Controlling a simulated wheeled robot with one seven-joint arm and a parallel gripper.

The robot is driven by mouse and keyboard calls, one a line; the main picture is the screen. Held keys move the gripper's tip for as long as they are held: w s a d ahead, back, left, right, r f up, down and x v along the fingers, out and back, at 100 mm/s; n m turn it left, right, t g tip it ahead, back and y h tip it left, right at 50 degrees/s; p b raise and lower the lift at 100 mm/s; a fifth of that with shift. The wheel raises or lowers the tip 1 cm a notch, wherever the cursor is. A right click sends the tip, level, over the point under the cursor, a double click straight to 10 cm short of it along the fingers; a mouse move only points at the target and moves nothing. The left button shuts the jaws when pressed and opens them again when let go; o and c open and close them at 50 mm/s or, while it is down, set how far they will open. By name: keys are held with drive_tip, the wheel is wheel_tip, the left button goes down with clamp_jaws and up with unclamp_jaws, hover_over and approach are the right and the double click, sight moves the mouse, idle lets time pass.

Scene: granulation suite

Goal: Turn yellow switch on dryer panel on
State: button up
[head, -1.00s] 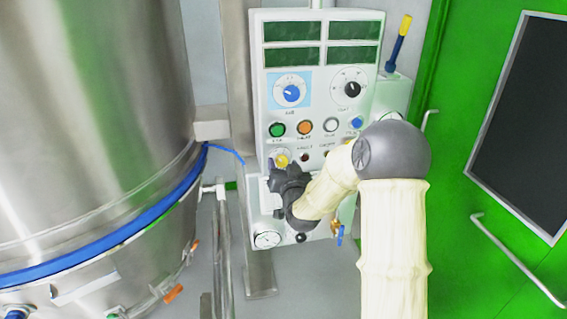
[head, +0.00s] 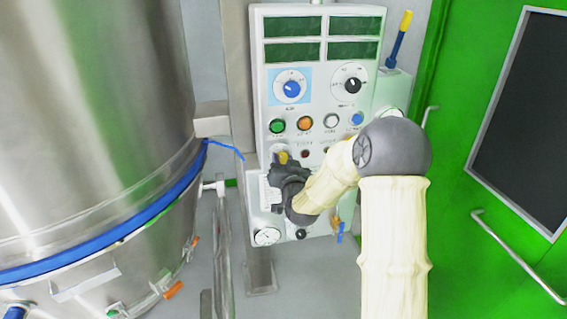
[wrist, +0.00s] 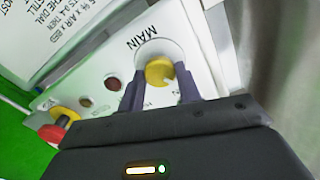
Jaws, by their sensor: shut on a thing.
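The dryer panel (head: 268,95) is a white upright box with displays, dials and buttons. The yellow switch (head: 282,157) is at its lower left in the head view. In the wrist view the yellow switch (wrist: 160,72) is a round knob under the label MAIN. My gripper (wrist: 161,90) is at the panel face, with its dark fingers on both sides of the yellow knob, shut on it. In the head view my gripper (head: 280,168) covers the lower part of the switch.
A blue dial (head: 291,87) and a black dial (head: 351,86) sit above a row of coloured buttons. A red-and-yellow button (wrist: 57,127) shows at left in the wrist view. A large steel vessel (head: 90,120) stands left; a green door (head: 500,260) is at right.

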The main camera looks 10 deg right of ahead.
drive_tip(key=shift+f, duration=0.1)
drive_tip(key=m+b, duration=0.5)
drive_tip(key=shift+d+f+m, duration=0.1)
drive_tip(key=shift+m, duration=0.3)
drive_tip(key=m+b, duration=0.3)
drive_tip(key=m, duration=0.2)
drive_tip(key=shift+m, duration=0.3)
drive_tip(key=o, duration=1)
drive_tip(key=shift+s, duration=0.1)
drive_tip(key=s+b, duration=0.1)
drive_tip(key=s, duration=1.6)
drive_tip(key=shift+d, duration=0.3)
drive_tip(key=shift+s, duration=0.1)
